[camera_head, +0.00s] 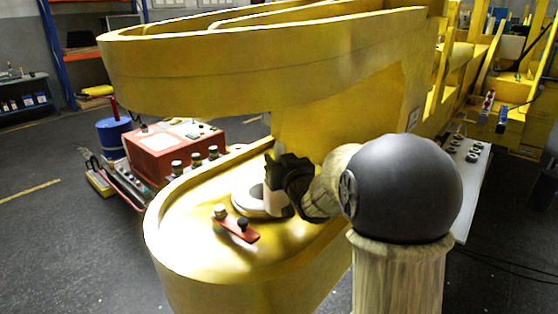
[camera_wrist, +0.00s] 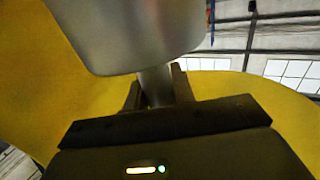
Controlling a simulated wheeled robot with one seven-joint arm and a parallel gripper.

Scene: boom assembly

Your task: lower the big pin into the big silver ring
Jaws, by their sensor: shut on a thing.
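The big silver ring (camera_head: 243,204) lies on the lower yellow deck of the boom in the head view. Its right side is hidden behind the pin and my gripper. My gripper (camera_head: 280,180) is at the ring's right, shut on the big pin (camera_head: 276,203). The pin looks roughly upright, and its lower end overlaps the ring in the picture. Whether it is inside the ring or beside it I cannot tell. In the wrist view, my gripper's fingers (camera_wrist: 158,90) close around the pin's narrow grey stem, with the pin's wide silver body (camera_wrist: 135,35) beyond.
A red plate (camera_head: 236,228) with two knobs lies on the deck in front of the ring. The thick yellow upper boom arm (camera_head: 260,68) overhangs the deck close above. A red box (camera_head: 172,147) and blue drum (camera_head: 114,135) stand behind left.

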